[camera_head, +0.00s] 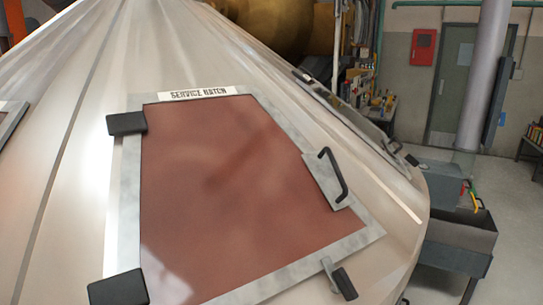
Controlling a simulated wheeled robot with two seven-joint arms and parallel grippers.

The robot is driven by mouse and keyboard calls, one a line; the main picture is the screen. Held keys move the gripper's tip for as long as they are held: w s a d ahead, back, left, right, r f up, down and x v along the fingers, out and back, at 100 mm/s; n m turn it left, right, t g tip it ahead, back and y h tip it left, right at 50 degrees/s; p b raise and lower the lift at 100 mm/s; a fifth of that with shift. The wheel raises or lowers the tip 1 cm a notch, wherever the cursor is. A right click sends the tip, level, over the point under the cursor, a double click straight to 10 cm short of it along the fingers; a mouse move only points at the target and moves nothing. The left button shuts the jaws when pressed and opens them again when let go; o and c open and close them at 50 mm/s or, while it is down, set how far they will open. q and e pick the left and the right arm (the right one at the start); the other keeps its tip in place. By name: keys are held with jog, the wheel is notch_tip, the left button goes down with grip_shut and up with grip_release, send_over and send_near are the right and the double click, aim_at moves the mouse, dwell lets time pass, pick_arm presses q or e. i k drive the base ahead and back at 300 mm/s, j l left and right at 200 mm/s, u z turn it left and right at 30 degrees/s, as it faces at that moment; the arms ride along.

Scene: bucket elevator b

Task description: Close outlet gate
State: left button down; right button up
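I cannot pick out an outlet gate in this view. A large metal cone fills most of the picture. On it is a reddish-brown panel (225,190) in a grey frame, under a label (198,94) reading "SERVICE HATCH". The panel has black hinge blocks (126,123) on its left. A black handle (333,175) is on its right side, and a black latch (341,280) is at the lower right. The hatch looks closed. Neither of my grippers is in view.
Another framed hatch (350,115) sits on the cone's right side. A dark open-topped bin (460,235) stands beyond the cone at the right. Behind are a grey pillar (485,80), a door (462,80) and a red wall box (423,46). Floor at the lower right is clear.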

aim_at(467, 201)
jog(key=l, duration=0.55)
jog(key=i+l+z, duration=0.15)
jog(key=l, duration=1)
jog(key=i+l+z, duration=0.1)
jog(key=l, duration=0.5)
jog(key=i+l+z, duration=0.1)
jog(key=l, duration=0.45)
jog(key=i+l, duration=0.15)
jog(key=l, duration=0.4)
jog(key=i+l+z, duration=0.15)
jog(key=l, duration=0.4)
jog(key=i+l, duration=0.1)
jog(key=l, duration=0.45)
jog(key=i+l, duration=0.15)
jog(key=i, duration=0.2)
